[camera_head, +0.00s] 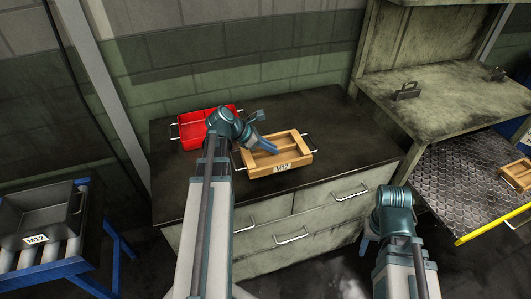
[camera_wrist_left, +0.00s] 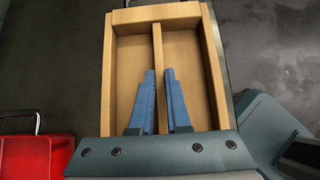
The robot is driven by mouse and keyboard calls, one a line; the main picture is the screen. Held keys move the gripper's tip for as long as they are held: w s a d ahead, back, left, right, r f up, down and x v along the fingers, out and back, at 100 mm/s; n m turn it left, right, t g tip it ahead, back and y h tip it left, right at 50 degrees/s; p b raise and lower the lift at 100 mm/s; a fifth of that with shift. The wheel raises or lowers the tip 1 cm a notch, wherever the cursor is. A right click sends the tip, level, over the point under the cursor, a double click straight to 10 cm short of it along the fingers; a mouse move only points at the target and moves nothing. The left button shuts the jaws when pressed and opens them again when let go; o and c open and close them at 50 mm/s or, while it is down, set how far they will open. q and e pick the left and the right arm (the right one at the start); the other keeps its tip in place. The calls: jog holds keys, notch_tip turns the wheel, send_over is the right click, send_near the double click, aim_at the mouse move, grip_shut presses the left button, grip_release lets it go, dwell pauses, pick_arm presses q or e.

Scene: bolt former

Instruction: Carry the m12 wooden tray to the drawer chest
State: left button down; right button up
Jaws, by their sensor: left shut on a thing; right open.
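The M12 wooden tray (camera_head: 262,172) sits on the dark top of the drawer chest (camera_head: 345,135), with its M12 label facing front and a metal handle at each end. It appears to rest flat there. My left gripper (camera_head: 272,149) reaches in from above and is shut on the tray's middle divider. In the left wrist view, the blue fingers (camera_wrist_left: 160,78) stand on either side of the divider of the tray (camera_wrist_left: 107,75), and both visible compartments look empty. My right gripper (camera_head: 367,243) is open and empty, low in front of the chest's right side.
A red tray (camera_head: 188,131) stands left of the wooden tray, also on the chest; its edge shows in the left wrist view (camera_wrist_left: 38,155). A workbench (camera_head: 440,100) stands right, with another wooden tray (camera_head: 516,176) below. A blue-framed roller stand (camera_head: 75,265) holds a dark M12 bin (camera_head: 38,215).

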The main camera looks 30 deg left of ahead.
aim_at(265, 152)
pick_arm(q)
jog(key=shift+a, duration=0.55)
jog(key=shift+w+a, duration=0.1)
jog(key=shift+a, duration=0.25)
jog(key=f+b, duration=0.1)
jog(key=f, duration=0.1)
jog(key=f+b, duration=0.1)
jog(key=b, duration=0.1)
jog(key=shift+a+f+b, duration=0.3)
jog(key=shift+a+f, duration=0.05)
jog(key=shift+f, duration=0.2)
jog(key=c, duration=0.9)
grip_release()
jog(key=shift+r, duration=0.15)
